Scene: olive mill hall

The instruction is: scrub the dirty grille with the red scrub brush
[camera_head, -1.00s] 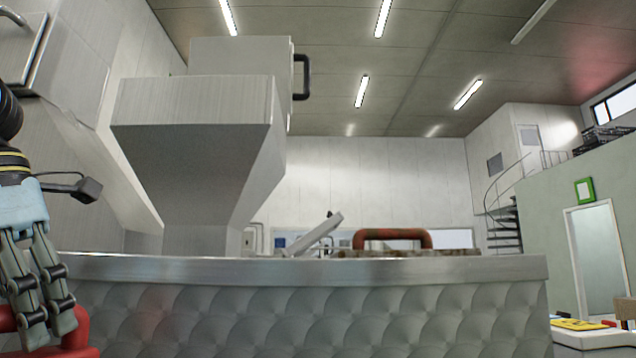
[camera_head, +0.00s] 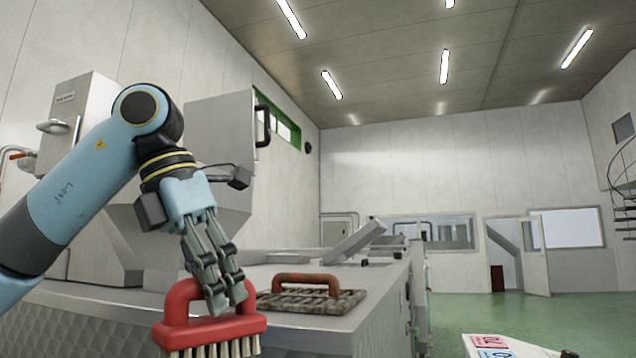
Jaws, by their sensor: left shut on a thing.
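The red scrub brush (camera_head: 212,331) has an arched red handle and pale bristles pointing down. My left gripper (camera_head: 228,305) is shut on its handle and holds it in front of the steel counter. The dirty grille (camera_head: 335,299) lies flat on the counter top, right of and beyond the brush. It is a brown-stained grid with a rusty red-brown handle (camera_head: 305,278) arching over it. The brush and the grille are apart. The bottom tips of the bristles are cut off by the picture's lower edge. My right gripper is not in view.
The steel counter (camera_head: 150,302) has a quilted front. A steel hopper (camera_head: 222,150) stands at its back left. A tilted grey plate (camera_head: 355,241) rises behind the grille. A white surface with signs (camera_head: 490,345) is at lower right. Green floor (camera_head: 455,310) lies open beyond.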

